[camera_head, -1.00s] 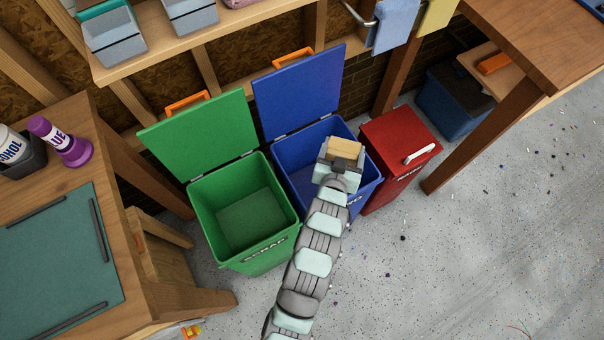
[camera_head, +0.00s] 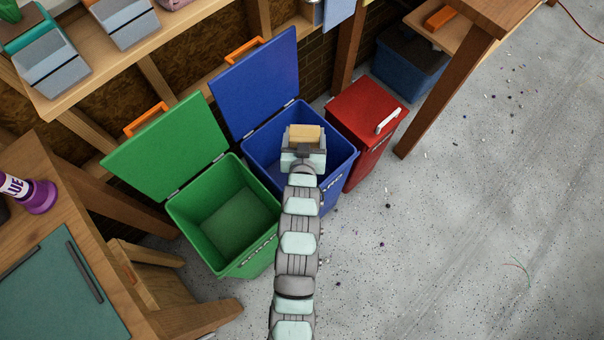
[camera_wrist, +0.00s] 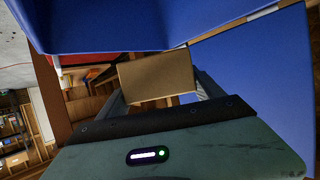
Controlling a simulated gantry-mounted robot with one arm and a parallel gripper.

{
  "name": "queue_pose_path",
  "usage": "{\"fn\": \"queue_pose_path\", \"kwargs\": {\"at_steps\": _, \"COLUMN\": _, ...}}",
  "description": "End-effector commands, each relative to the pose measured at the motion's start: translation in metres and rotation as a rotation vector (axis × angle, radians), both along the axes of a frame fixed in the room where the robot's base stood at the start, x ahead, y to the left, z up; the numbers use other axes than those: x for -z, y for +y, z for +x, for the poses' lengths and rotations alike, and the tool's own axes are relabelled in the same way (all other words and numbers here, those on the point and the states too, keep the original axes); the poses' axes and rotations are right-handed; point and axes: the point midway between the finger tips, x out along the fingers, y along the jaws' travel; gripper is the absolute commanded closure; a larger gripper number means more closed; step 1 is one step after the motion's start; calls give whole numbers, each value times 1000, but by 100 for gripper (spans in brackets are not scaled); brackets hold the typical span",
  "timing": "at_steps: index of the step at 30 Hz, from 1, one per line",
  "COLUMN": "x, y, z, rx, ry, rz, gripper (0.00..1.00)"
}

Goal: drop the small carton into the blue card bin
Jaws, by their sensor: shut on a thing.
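The small carton (camera_head: 305,133) is tan and is held in my gripper (camera_head: 304,140), over the opening of the blue card bin (camera_head: 335,172) in the head view. The blue bin's lid (camera_head: 256,82) is open and leans back. In the wrist view the carton (camera_wrist: 155,78) sits between the two fingers of my gripper (camera_wrist: 160,88), with blue surfaces (camera_wrist: 110,25) close around it. I cannot tell exactly how high the carton is relative to the bin's rim. The arm hides part of the bin's front and inside.
An open, empty green bin (camera_head: 228,220) stands left of the blue bin. A closed red bin (camera_head: 364,120) stands right of it. A wooden workbench (camera_head: 95,235) is at the left and a shelf (camera_head: 130,55) above. The concrete floor (camera_head: 480,220) at the right is mostly clear.

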Motion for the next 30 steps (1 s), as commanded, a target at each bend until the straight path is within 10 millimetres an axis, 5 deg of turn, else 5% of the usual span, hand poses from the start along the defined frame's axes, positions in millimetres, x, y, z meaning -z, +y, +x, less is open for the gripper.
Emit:
{"fn": "queue_pose_path", "kwargs": {"at_steps": 6, "x": -1, "y": 0, "z": 0, "rx": 0, "ry": -1, "rz": 0, "gripper": 62}}
{"fn": "queue_pose_path", "kwargs": {"at_steps": 7, "x": -1, "y": 0, "z": 0, "rx": 0, "ry": -1, "rz": 0, "gripper": 21}}
{"fn": "queue_pose_path", "kwargs": {"at_steps": 15, "x": -1, "y": 0, "z": 0, "rx": 0, "ry": -1, "rz": 0, "gripper": 0}}
{"fn": "queue_pose_path", "kwargs": {"at_steps": 24, "x": -3, "y": 0, "z": -3, "rx": 0, "ry": -1, "rz": 0, "gripper": 0}}
{"fn": "queue_pose_path", "kwargs": {"at_steps": 30, "x": -13, "y": 1, "z": -27, "rx": 0, "ry": 0, "rz": 0, "gripper": 0}}
